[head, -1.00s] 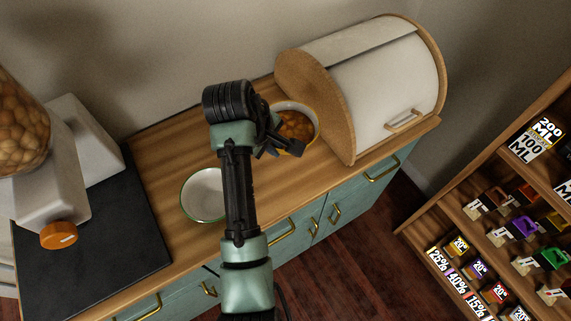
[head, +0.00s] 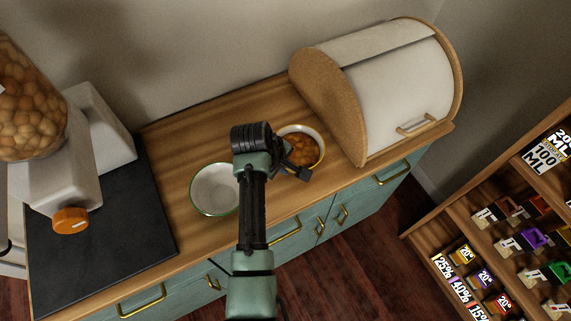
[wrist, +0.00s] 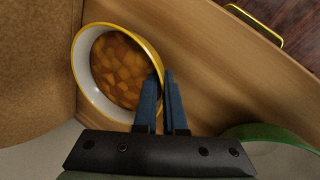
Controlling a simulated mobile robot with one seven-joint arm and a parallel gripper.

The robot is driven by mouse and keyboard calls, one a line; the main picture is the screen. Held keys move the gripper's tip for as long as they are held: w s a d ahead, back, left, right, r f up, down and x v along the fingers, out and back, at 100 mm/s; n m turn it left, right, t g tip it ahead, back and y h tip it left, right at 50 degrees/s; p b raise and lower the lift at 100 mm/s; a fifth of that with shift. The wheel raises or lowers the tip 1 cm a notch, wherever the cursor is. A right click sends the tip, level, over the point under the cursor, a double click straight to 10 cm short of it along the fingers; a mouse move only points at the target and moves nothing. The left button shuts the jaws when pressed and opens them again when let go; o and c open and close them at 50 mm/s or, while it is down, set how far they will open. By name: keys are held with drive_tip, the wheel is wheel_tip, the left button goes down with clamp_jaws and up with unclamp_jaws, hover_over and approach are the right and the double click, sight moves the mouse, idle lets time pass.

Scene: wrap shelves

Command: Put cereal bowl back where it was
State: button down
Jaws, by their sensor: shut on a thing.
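A white bowl with a yellow rim (head: 321,163), full of orange-brown chunky food, is on the wooden counter beside the bread box. In the wrist view this bowl (wrist: 88,92) is at upper left. My gripper (wrist: 161,76) is shut on the bowl's near wall, with one finger on each side of the rim. In the head view my gripper (head: 297,168) is at the bowl's front edge. I cannot tell whether the bowl touches the counter. A second bowl, white with a green rim (head: 214,188), looks empty and stands to the left, partly behind my arm.
A white bread box with cork-like sides (head: 400,95) stands close to the right of the filled bowl. A dispenser of round brown pieces (head: 35,115) and a dark mat (head: 110,230) are at left. Bare counter (head: 210,130) lies behind the bowls.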

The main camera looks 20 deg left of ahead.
drive_tip(key=shift+f, duration=0.1)
drive_tip(key=c, duration=1)
unclamp_jaws()
drive_tip(key=v, duration=1.2)
